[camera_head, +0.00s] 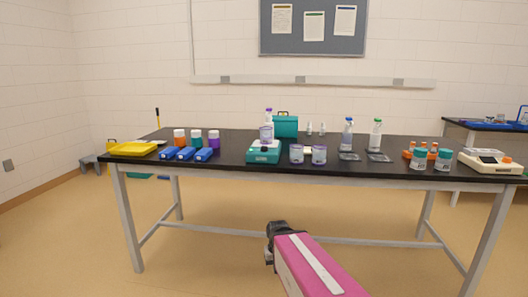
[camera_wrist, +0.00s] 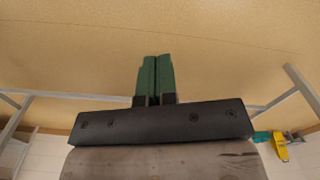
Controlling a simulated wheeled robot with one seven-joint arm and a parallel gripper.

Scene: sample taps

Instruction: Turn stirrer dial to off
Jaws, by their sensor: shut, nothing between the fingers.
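A teal bench device (camera_head: 264,157), which looks like the stirrer, stands near the front edge of the black table. My gripper (camera_head: 271,240) is below and in front of the table, away from the device. In the wrist view its green fingers (camera_wrist: 156,65) are shut together with nothing between them. The device is not seen in the wrist view.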

